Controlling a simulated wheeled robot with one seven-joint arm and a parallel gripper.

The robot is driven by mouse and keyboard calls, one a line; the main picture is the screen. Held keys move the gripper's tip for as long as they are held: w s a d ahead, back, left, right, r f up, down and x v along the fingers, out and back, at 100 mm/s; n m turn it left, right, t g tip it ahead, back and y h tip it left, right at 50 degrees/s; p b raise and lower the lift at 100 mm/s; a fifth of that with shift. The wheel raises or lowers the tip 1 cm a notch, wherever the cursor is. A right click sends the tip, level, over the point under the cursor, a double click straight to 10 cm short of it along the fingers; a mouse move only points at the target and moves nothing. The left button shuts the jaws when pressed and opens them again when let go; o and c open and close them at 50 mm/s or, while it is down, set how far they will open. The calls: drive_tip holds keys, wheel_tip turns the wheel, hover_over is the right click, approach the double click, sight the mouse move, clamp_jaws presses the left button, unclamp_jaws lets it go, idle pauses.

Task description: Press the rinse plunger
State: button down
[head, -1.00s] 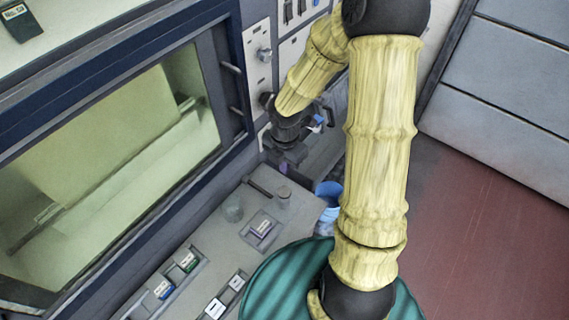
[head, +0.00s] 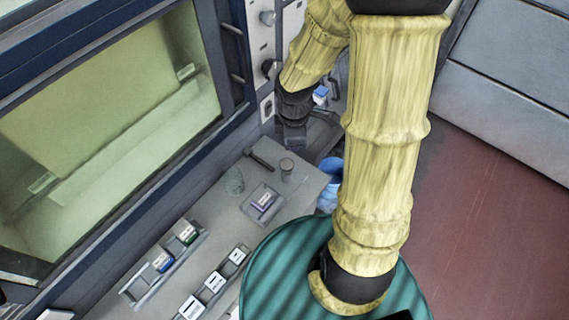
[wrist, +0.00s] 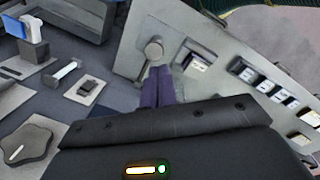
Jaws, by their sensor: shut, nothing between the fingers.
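A grey post with a round cap, which looks like the rinse plunger (head: 287,168), stands on the grey counter near its far end, beside a short dark bar. In the wrist view the capped post (wrist: 154,46) stands just beyond my fingertips. My gripper (wrist: 158,72) is shut and empty, its two purple fingers side by side. Its tips overlap the foot of the post in that view; I cannot tell whether they touch it. In the head view my gripper (head: 294,138) is dark, by the wall panel above the counter's end, with its tips hard to make out.
A clear cup (head: 234,183) and a purple-labelled block (head: 263,201) stand close by on the counter (head: 215,212). Switch blocks line its front. A wall panel (head: 258,45) with knobs rises behind. A blue bucket (head: 329,181) and a green ribbed drum (head: 265,270) stand beside the counter.

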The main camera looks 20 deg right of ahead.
drive_tip(key=s+m+b, duration=0.1)
drive_tip(key=m, duration=0.4)
drive_tip(key=s+r+m+t+b, duration=0.1)
drive_tip(key=s+m, duration=0.1)
drive_tip(key=m, duration=0.3)
drive_tip(key=s+m+b, duration=0.1)
drive_tip(key=m+b, duration=0.1)
drive_tip(key=m, duration=0.3)
drive_tip(key=shift+s+r+t+y, duration=0.15)
drive_tip(key=shift+s+t+y, duration=0.15)
drive_tip(key=shift+s+t, duration=0.1)
drive_tip(key=shift+w, duration=0.1)
drive_tip(key=shift+d, duration=0.3)
